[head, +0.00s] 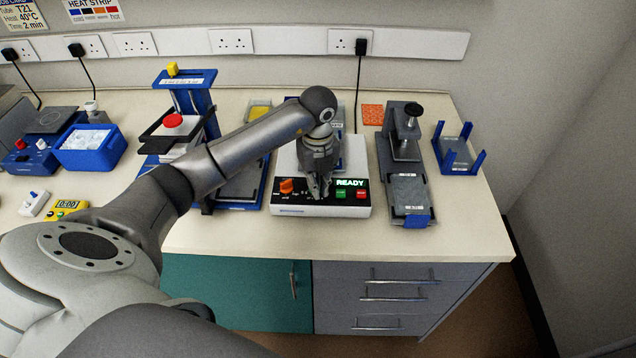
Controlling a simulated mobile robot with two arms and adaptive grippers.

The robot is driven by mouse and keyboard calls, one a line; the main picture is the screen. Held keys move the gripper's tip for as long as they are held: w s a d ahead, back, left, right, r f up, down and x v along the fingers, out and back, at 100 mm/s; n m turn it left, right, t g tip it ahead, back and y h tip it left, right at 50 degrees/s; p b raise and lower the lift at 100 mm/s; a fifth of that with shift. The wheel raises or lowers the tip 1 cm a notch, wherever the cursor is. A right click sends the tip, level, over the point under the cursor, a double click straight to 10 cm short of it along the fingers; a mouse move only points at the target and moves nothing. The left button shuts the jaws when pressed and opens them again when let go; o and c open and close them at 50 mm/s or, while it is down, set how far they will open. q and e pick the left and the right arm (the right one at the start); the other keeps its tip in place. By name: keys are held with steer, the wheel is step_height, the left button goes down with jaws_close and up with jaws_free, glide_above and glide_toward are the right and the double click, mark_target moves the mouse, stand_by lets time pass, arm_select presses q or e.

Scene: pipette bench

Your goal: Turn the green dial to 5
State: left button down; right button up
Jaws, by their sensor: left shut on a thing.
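A white device (292,209) with a dark front panel stands on the bench in the head view. Its display (350,183) reads READY. An orange dial (287,187) sits at the left of the panel. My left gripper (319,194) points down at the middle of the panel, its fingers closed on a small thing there. The green dial does not show; the fingers cover the place between the orange dial and the display, so its setting cannot be read. My right gripper is out of view.
A green button (341,193) and a red button (361,193) sit just right of my fingers. A blue stand (187,80) is at the left, a grey press-like device (408,185) at the right. A blue-posted holder (457,154) stands farther right. The bench front is clear.

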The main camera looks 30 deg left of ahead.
arm_select(q)
steer(key=m+b, duration=0.4)
steer(key=m, duration=0.1)
steer(key=shift+s+a+f, duration=0.15)
steer(key=shift+s+a, duration=0.1)
steer(key=shift+a, duration=0.1)
steer(key=m+b, duration=0.1)
steer(key=m, duration=0.1)
steer(key=m+b, duration=0.1)
steer(key=m, duration=0.1)
steer(key=m+b, duration=0.2)
steer(key=shift+s+a, duration=0.1)
steer(key=shift+a, duration=0.25)
steer(key=m+b, duration=0.1)
steer(key=m, duration=0.1)
steer(key=m+b, duration=0.2)
steer(key=shift+a, duration=0.3)
steer(key=m, duration=0.1)
steer(key=m+b, duration=0.1)
steer(key=m, duration=0.2)
steer(key=shift+w+a+m+b, duration=0.2)
steer(key=shift+a+m+b, duration=0.05)
steer(key=shift+m+b, duration=0.1)
steer(key=shift+r, duration=0.2)
steer(key=c, duration=1.6)
jaws_free()
